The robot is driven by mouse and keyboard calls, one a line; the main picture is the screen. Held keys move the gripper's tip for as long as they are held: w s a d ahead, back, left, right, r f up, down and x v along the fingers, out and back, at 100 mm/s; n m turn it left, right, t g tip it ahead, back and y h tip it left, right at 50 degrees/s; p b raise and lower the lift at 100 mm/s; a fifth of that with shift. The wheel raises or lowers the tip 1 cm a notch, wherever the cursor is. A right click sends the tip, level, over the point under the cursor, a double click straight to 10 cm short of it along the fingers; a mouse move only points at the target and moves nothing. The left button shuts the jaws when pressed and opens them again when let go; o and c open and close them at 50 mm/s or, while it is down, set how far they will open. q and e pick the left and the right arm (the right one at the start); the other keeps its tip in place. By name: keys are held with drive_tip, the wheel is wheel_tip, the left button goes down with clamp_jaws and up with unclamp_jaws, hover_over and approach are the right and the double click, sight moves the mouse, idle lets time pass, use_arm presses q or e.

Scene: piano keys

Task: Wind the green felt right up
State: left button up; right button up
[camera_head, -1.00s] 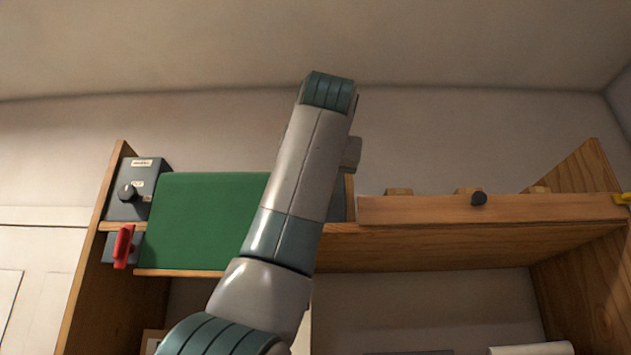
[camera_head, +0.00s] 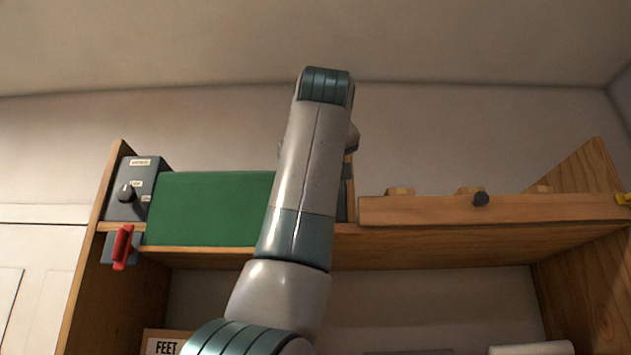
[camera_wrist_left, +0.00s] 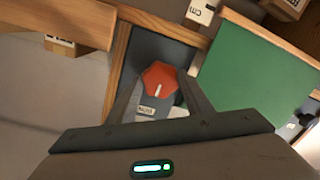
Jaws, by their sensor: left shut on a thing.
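The green felt (camera_head: 210,208) is a flat sheet at the left of the shelf in the head view, its lower edge close to the shelf's front edge. My left arm covers its right end. The felt also shows at the upper right of the left wrist view (camera_wrist_left: 262,72). There my left gripper (camera_wrist_left: 165,78) has its fingers on either side of a red six-sided knob (camera_wrist_left: 158,77) with a white pointer line, and is shut on it. In the head view this gripper and knob are hidden behind my arm. My right gripper is out of view.
Left of the felt stand a grey box (camera_head: 149,171) with a dark knob (camera_head: 126,192) and a red lever (camera_head: 122,247). A "FEET" label (camera_head: 166,347) shows below.

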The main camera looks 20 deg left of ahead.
use_arm(q)
drive_tip(key=shift+w+f, duration=0.1)
drive_tip(key=shift+f, duration=0.15)
drive_tip(key=o, duration=0.9)
drive_tip(key=shift+o, duration=0.6)
drive_tip(key=shift+r, duration=0.1)
drive_tip(key=shift+s, duration=0.2)
drive_tip(key=b+v, duration=0.6)
drive_tip(key=v, duration=1.1)
drive_tip(key=shift+d, duration=0.1)
